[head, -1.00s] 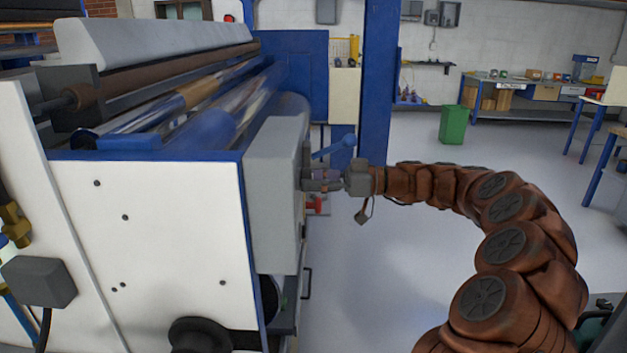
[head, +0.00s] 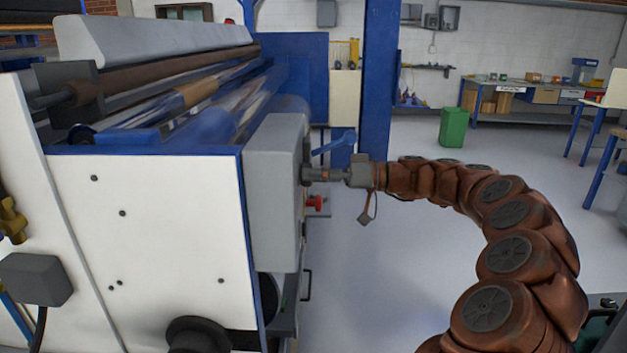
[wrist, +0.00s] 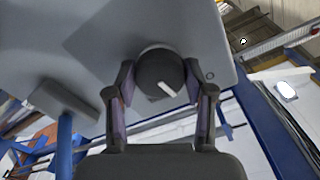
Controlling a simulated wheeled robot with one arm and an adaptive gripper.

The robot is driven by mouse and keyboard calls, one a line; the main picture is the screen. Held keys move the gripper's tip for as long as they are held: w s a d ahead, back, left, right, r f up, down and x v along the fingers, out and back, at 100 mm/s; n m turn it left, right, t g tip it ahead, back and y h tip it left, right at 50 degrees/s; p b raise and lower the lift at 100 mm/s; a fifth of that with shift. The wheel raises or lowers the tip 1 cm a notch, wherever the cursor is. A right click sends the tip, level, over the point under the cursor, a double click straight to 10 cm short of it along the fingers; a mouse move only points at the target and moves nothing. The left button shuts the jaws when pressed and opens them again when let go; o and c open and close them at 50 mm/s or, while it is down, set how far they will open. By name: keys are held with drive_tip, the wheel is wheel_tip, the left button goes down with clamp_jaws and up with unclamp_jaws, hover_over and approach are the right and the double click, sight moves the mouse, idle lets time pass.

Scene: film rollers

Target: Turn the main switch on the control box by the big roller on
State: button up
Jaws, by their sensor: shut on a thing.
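The grey control box (head: 276,190) is on the end of the big roller machine in the head view. In the wrist view its grey face (wrist: 90,50) fills the upper part. The main switch is a dark round knob (wrist: 158,70) with a white pointer mark, slanting toward the lower right in the wrist view. My gripper (wrist: 158,78) has one finger on each side of the knob and is shut on it. In the head view my gripper (head: 310,174) reaches the box's right face from the right, and the knob is mostly hidden there.
A blue lever (head: 334,146) sticks out just behind my gripper; a blue bar with a grey block (wrist: 62,105) shows left in the wrist view. A red handle (head: 316,202) sits below. A blue post (head: 377,80) stands behind. The floor (head: 350,290) right of the machine is clear.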

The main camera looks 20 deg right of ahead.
drive_tip(key=m+p, duration=0.2)
drive_tip(key=m, duration=0.6)
drive_tip(key=shift+m, duration=0.6)
drive_tip(key=o, duration=1.2)
drive_tip(key=shift+c, duration=0.2)
drive_tip(key=v, duration=1.2)
drive_tip(key=shift+r, duration=0.1)
